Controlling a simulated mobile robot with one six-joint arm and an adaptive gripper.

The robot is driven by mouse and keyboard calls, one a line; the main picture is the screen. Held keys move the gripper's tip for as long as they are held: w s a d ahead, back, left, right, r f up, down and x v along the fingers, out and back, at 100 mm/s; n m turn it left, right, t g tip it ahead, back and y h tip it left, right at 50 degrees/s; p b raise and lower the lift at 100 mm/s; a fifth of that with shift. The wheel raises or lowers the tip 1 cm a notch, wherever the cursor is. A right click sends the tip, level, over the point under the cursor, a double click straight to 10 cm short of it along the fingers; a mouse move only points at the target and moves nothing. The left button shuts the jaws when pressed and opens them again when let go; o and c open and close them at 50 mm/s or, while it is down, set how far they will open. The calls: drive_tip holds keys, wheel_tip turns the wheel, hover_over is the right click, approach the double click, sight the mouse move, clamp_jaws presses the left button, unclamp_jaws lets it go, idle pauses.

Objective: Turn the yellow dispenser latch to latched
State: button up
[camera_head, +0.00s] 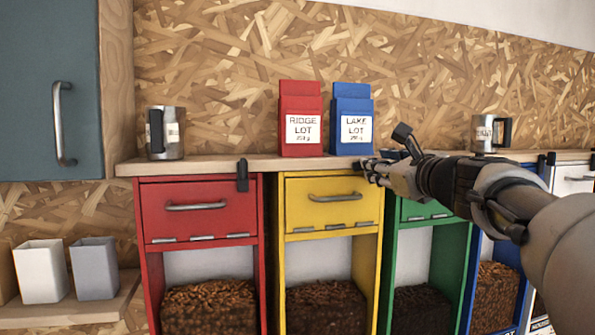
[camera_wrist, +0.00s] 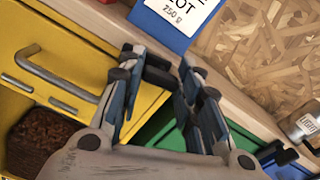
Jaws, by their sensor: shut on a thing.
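The yellow dispenser (camera_head: 331,203) stands between the red and green ones. Its drawer front, with a grey bar handle (camera_head: 336,196), looks shut; its yellow front also fills the left of the wrist view (camera_wrist: 60,65). My gripper (camera_head: 373,169) is at the counter edge by the dispenser's top right corner. In the wrist view, my gripper (camera_wrist: 163,78) has its fingers closed around a small dark piece, the yellow dispenser's latch (camera_wrist: 158,76).
A red bag (camera_head: 301,118) and a blue bag (camera_head: 351,118) stand on the counter just behind my gripper. The red dispenser (camera_head: 198,211) has a black latch (camera_head: 242,175) hanging down. The green dispenser (camera_head: 427,211) is partly behind my arm. Mugs stand farther left and right.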

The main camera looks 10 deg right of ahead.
drive_tip(key=n+b, duration=0.3)
drive_tip(key=n, duration=0.1)
drive_tip(key=shift+f+n+b, duration=0.1)
drive_tip(key=shift+n+b, duration=0.2)
drive_tip(key=n+b, duration=0.2)
drive_tip(key=n, duration=0.1)
drive_tip(key=shift+n+b, duration=0.3)
drive_tip(key=n+b, duration=0.2)
drive_tip(key=n, duration=0.2)
drive_tip(key=shift+b, duration=0.4)
drive_tip(key=shift+r+n+b, duration=0.2)
drive_tip(key=shift+n+b, duration=0.6)
drive_tip(key=shift+n, duration=0.9)
drive_tip(key=o, duration=1.1)
